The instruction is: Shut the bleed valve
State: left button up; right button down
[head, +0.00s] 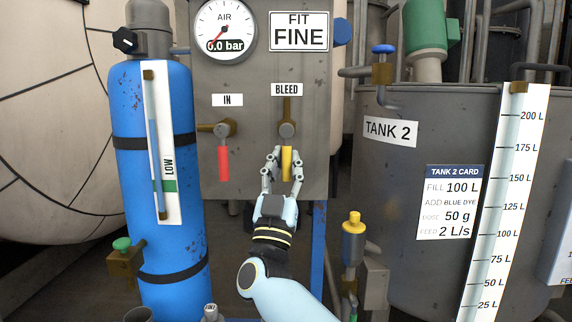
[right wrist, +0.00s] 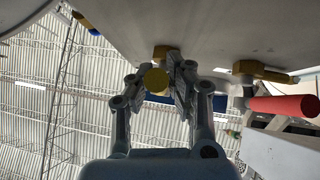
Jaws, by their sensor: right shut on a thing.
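The bleed valve has a brass body (head: 287,129) under the BLEED label (head: 287,89) on the grey panel. Its yellow handle (head: 287,162) hangs straight down from the body. My right gripper (head: 284,168) is shut on the yellow handle, with a finger on either side of it. In the right wrist view the handle's round yellow end (right wrist: 156,80) sits between the fingertips (right wrist: 162,78). My left gripper is not in view.
The IN valve with its red handle (head: 223,163) hangs down left of my gripper. The air gauge (head: 224,31) above reads 0.0 bar. A blue cylinder (head: 160,215) stands at left, and Tank 2 (head: 400,220) at right. A yellow-topped fitting (head: 353,235) stands low right.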

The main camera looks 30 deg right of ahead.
jog(key=shift+s+f, duration=0.1)
jog(key=shift+f, duration=0.05)
jog(key=c, duration=1.3)
grip_release()
jog(key=shift+s, duration=0.15)
jog(key=shift+c, duration=0.2)
jog(key=shift+o, duration=0.6)
jog(key=shift+a, duration=0.1)
jog(key=v, duration=0.7)
jog(key=shift+a+f, duration=0.1)
